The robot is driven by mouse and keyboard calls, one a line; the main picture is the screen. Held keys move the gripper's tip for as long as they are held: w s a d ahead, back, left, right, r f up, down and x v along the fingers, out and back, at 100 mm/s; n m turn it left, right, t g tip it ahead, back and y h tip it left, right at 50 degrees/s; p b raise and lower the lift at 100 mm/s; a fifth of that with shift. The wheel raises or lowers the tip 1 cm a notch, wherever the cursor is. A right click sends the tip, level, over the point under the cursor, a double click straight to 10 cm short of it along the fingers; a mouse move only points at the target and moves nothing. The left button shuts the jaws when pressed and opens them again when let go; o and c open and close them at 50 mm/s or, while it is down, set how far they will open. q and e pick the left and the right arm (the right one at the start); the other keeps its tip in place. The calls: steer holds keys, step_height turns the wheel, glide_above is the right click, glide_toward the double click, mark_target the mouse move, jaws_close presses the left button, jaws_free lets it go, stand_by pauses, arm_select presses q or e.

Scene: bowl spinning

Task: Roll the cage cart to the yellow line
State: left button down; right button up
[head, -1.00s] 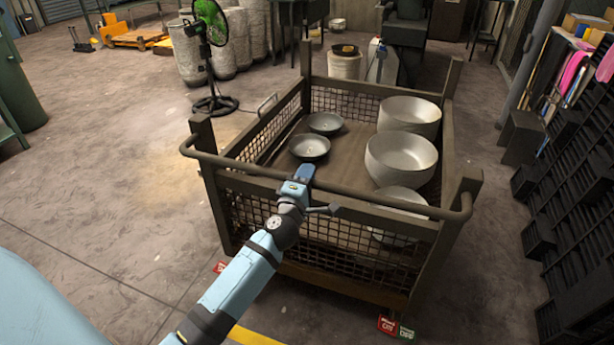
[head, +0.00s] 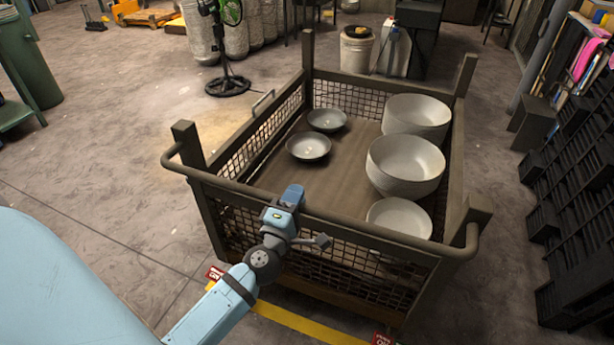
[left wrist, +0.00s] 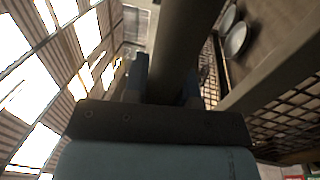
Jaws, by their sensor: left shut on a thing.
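The cage cart (head: 196,190) is a dark metal frame with mesh sides and a bar handle (head: 350,228) along its near side. My left gripper (head: 291,197) is shut on this handle; the left wrist view (left wrist: 164,78) shows the handle bar (left wrist: 178,45) between its fingers. The yellow line (head: 312,326) runs across the floor at the cart's near lower edge, partly hidden by the cart and my left arm. My right gripper is out of view.
The cart carries several pale bowls (head: 405,165) and small dark bowls (head: 308,147). A dark rack (head: 575,190) stands close on the right. A fan (head: 226,85), drums (head: 265,25) and a bin (head: 356,50) stand behind. The floor on the left (head: 90,160) is open.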

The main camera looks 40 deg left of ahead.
arm_select(q)
steer(key=r+b+v, duration=0.1)
steer(key=r+v, duration=0.1)
steer(key=v, duration=0.8)
steer(key=shift+s, duration=0.45)
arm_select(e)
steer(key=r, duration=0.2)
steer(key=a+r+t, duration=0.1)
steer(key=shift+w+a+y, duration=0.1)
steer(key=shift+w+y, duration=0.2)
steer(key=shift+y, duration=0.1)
arm_select(q)
steer(key=shift+d, duration=0.15)
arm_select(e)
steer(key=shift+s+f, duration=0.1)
arm_select(q)
steer(key=c, duration=0.9)
jaws_free()
steer(key=shift+f, duration=0.1)
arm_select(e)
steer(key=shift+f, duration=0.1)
